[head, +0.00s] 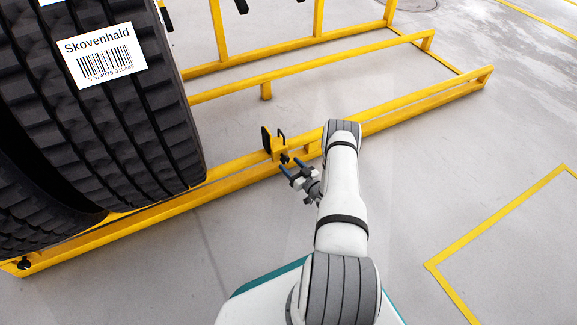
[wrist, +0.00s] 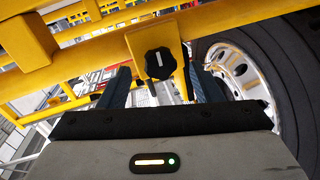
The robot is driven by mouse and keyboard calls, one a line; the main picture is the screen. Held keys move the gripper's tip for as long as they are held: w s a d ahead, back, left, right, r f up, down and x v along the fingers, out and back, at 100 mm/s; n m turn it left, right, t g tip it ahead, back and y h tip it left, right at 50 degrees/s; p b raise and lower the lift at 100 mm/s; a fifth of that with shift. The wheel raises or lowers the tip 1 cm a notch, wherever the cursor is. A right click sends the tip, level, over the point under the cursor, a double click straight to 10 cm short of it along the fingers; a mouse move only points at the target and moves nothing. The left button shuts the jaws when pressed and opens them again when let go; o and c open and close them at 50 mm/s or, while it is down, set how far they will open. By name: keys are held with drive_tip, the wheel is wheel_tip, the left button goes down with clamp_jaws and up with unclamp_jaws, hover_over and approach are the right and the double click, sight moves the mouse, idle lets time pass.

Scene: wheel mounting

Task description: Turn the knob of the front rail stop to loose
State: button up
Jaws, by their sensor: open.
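The front rail stop (head: 275,147) is a yellow bracket with a black pad, standing on the yellow rail. Its black lobed knob (wrist: 160,64) carries a white mark that looks roughly upright in the wrist view. In the head view the knob (head: 285,158) is small and dark, on the side facing my gripper. My gripper (head: 296,171) is open and empty just in front of it. In the wrist view the two dark blue fingers stand left and right of the knob, apart from it. Whether the fingertips reach level with the knob is hard to tell.
A large black tyre (head: 110,120) with a white label stands on the yellow rack left of the stop. In the wrist view the tyre (wrist: 297,75) is close on the right. The rail (head: 400,108) runs on to the right. Grey floor on the right is clear.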

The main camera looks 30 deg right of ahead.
drive_tip(key=shift+x, duration=1)
drive_tip(key=shift+s, duration=0.1)
drive_tip(key=shift+c, duration=0.5)
drive_tip(key=c, duration=0.9)
